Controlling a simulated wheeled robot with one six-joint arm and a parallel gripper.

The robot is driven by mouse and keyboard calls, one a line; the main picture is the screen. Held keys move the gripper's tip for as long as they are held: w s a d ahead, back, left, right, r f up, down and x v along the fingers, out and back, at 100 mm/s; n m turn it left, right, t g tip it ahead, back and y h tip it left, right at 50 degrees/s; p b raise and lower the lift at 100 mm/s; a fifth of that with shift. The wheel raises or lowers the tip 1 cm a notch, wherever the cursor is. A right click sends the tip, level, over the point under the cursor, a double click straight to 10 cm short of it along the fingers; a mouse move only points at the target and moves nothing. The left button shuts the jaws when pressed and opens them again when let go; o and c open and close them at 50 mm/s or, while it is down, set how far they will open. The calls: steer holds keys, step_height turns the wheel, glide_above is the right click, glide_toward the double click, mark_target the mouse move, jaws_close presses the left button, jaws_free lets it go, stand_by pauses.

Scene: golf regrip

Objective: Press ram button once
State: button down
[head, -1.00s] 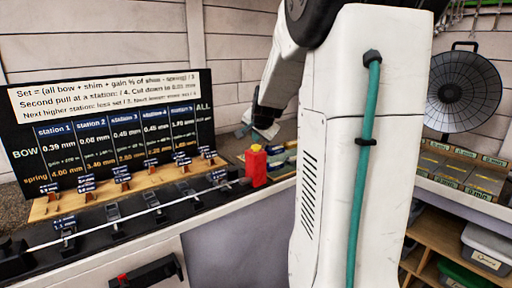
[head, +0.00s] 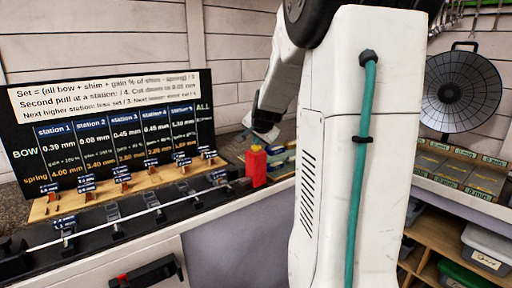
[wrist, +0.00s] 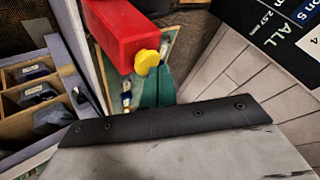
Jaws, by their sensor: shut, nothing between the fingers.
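A red block with a yellow top (head: 256,165) stands by the right end of the long black rail. In the wrist view the red block (wrist: 120,35) fills the upper middle, with a round yellow knob (wrist: 147,61) on its end. A small red button (head: 122,278) sits on a black box (head: 150,272) at the front of the bench. No label shows which of these belongs to the ram.
A black station board (head: 110,135) stands behind a wooden strip (head: 150,181) with labelled pieces. A white rod (head: 130,216) runs along the rail. My arm column hides the bench's middle. At right are a round black mesh dish (head: 462,92) and a shelf with bins (head: 485,250).

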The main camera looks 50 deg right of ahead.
mark_target(257, 147)
steer(key=shift+f, duration=0.4)
steer(key=shift+r, duration=0.15)
stand_by(0.4)
steer(key=shift+r, duration=0.85)
steer(key=shift+r, duration=2.55)
